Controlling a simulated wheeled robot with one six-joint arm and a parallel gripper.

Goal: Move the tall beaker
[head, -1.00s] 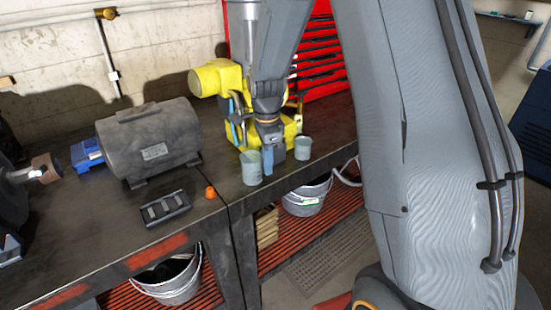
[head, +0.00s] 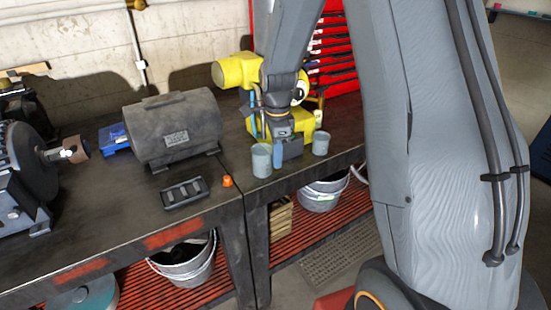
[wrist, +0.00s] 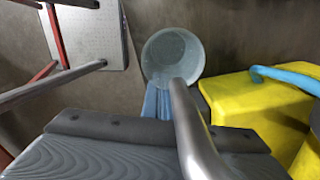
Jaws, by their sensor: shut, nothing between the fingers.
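The tall beaker (head: 261,161) is grey-blue and open-topped. It stands upright on the dark bench (head: 232,203) near the front edge. A shorter beaker (head: 321,144) stands to its right. My gripper (head: 279,162) is between the two, close to the right side of the tall beaker, with its blue fingers shut and empty. In the wrist view, the tall beaker (wrist: 173,52) is seen from above, just beyond the fingertips (wrist: 157,102). The fingers overlap its near rim in the picture; I cannot tell whether they touch it.
A yellow machine (head: 292,124) stands right behind my gripper. A grey motor (head: 173,127), a dark tray (head: 184,193) and an orange cap (head: 228,182) sit to the left. Buckets (head: 322,195) stand on the red slatted shelf below. A red tool cabinet (head: 335,62) is behind.

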